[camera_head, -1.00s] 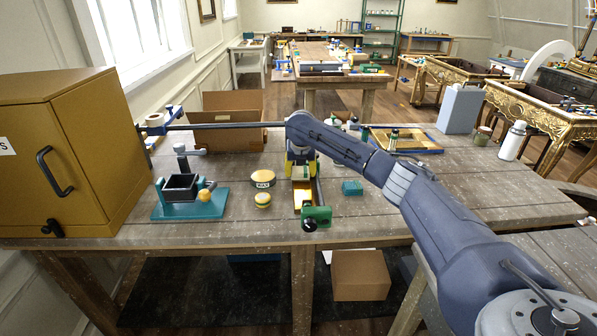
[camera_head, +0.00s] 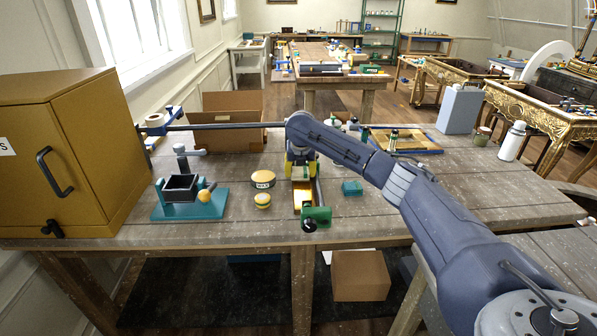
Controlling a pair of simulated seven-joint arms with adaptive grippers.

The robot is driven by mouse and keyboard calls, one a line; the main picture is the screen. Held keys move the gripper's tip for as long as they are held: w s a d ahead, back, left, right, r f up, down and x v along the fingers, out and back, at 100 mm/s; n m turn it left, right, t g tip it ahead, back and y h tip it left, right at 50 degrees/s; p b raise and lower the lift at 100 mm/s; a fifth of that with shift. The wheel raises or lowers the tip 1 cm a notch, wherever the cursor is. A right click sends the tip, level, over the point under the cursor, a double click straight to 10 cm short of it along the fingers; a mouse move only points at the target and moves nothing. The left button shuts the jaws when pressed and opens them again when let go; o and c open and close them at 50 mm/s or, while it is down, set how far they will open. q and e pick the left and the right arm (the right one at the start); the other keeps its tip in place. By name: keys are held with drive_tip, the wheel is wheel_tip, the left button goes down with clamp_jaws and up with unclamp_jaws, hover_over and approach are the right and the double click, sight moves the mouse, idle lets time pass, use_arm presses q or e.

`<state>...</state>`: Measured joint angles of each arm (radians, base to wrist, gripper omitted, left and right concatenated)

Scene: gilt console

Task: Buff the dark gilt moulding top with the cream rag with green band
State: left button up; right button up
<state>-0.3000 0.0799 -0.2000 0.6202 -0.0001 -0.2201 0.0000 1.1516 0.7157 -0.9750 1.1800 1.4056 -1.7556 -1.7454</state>
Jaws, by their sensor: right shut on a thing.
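The gilt moulding (camera_head: 302,198) lies on the workbench, with its near end at a green clamp (camera_head: 316,216) that has a black knob. Its far part is hidden under my right gripper and forearm. My left gripper is not in view.
A labelled round tin (camera_head: 263,179) and a smaller striped round one (camera_head: 262,200) stand left of the moulding. A teal fixture (camera_head: 190,207) and an ochre cabinet (camera_head: 60,150) are further left. A teal block (camera_head: 352,188) lies right.

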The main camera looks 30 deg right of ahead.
sight(306, 197)
drive_tip(key=shift+s+d+f, duration=0.1)
drive_tip(key=shift+d+f, duration=0.05)
drive_tip(key=shift+d, duration=0.2)
drive_tip(key=shift+w+a, duration=0.25)
drive_tip(key=shift+a, duration=0.25)
drive_tip(key=shift+s+d+f, duration=0.1)
drive_tip(key=shift+s+d, duration=0.05)
drive_tip(key=shift+d, duration=0.05)
drive_tip(key=shift+s+a+f, duration=0.2)
drive_tip(key=shift+s+a, duration=0.6)
drive_tip(key=shift+s, duration=0.75)
drive_tip(key=shift+s+a+f, duration=0.2)
drive_tip(key=shift+s+a, duration=0.65)
drive_tip(key=shift+s, duration=0.7)
drive_tip(key=shift+s+a+f, duration=0.2)
drive_tip(key=shift+s+a, duration=0.6)
drive_tip(key=shift+s, duration=0.75)
drive_tip(key=shift+s+a, duration=0.4)
drive_tip(key=shift+s, duration=0.4)
drive_tip(key=shift+s+a, duration=0.35)
drive_tip(key=shift+s, duration=0.4)
drive_tip(key=shift+d, duration=0.1)
drive_tip(key=shift+s+d+r, duration=0.1)
drive_tip(key=shift+d+r, duration=0.05)
drive_tip(key=shift+d, duration=0.2)
drive_tip(key=shift+a+r, duration=0.1)
drive_tip(key=shift+a, duration=0.05)
